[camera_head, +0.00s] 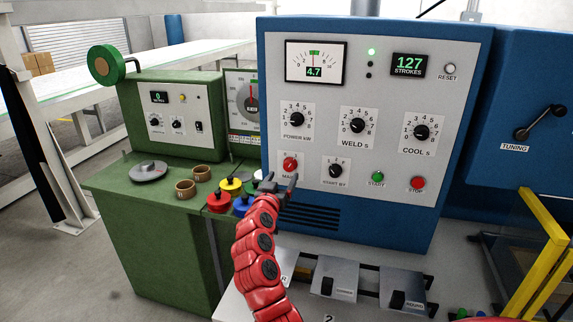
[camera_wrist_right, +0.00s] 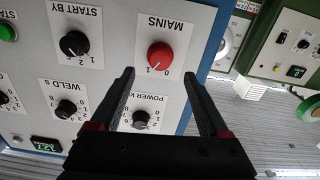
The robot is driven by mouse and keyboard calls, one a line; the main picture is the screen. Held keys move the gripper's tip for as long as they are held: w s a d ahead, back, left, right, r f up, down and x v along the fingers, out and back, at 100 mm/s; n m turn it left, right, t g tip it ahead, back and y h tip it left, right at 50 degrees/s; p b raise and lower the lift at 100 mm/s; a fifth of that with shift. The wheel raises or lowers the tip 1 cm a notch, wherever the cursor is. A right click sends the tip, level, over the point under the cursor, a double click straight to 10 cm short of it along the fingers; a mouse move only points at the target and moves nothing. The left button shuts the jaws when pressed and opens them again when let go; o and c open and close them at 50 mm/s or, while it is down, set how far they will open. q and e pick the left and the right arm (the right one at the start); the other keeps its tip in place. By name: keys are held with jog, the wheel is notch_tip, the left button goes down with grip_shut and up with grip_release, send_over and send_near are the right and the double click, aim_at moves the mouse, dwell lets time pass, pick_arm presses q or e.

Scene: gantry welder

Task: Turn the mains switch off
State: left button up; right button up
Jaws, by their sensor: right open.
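The mains switch (camera_head: 290,163) is a red round knob on a white plate at the lower left of the blue welder's grey front panel. It also shows in the wrist view (camera_wrist_right: 160,57), upside down, with 0 and 1 marks. Its pale pointer line seems to lie toward the 1, but it is small. My right gripper (camera_head: 279,181) is open and empty, just below the switch in the head view, partly covering its label. In the wrist view the two fingers (camera_wrist_right: 158,78) point toward the panel with the red knob between and beyond their tips, apart from them. My left gripper is out of view.
The start-by knob (camera_head: 335,170) sits right of the switch, the power knob (camera_head: 297,120) above it. Green start (camera_head: 377,177) and red stop (camera_head: 417,183) buttons are farther right. A green machine (camera_head: 165,110) stands left. Coloured cups (camera_head: 219,202) stand near my right gripper.

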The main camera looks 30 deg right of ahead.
aim_at(288, 167)
jog(key=shift+p+x, duration=0.65)
jog(key=shift+x, duration=2)
grip_shut()
